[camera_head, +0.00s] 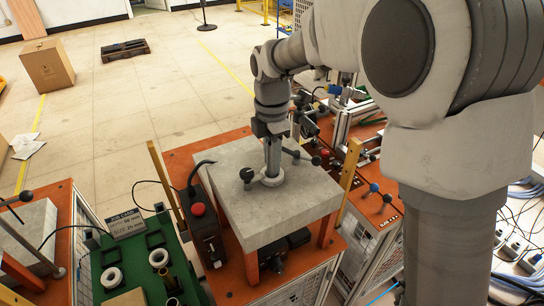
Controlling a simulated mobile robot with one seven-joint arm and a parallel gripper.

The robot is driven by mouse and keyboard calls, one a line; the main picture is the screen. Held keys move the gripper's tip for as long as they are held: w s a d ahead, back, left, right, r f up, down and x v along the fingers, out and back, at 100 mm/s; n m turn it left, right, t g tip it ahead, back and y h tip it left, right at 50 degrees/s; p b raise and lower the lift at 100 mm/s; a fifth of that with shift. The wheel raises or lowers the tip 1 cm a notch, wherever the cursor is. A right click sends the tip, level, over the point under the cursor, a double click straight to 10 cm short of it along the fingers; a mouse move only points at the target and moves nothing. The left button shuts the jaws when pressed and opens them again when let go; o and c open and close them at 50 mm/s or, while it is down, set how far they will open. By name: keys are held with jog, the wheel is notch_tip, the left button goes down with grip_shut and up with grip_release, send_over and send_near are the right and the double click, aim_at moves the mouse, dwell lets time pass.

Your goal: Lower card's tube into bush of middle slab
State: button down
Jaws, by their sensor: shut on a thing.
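The middle slab (237,205) is a grey stone-like plate on orange supports at the centre. A pale ring-shaped bush (271,181) sits on its top. My gripper (272,165) points straight down over this bush, shut on the tube. The tube is hardly distinguishable from the grey fingers, and its lower end is hidden, so I cannot tell how far it is inside the bush. The job card (125,223) stands at the back of a green tray (187,262) on the left; its small print is only partly legible.
The tray holds white rings (111,278) and brass-coloured rings (158,257). Another slab (32,235) is at far left.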

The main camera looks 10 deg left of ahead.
jog(key=shift+f+b, duration=0.55)
jog(key=shift+f, duration=0.35)
jog(key=c, duration=0.6)
grip_release()
jog(key=shift+o, duration=0.2)
notch_tip(320, 180, up, 18)
jog(key=shift+f+p, duration=0.2)
jog(key=shift+p, duration=0.2)
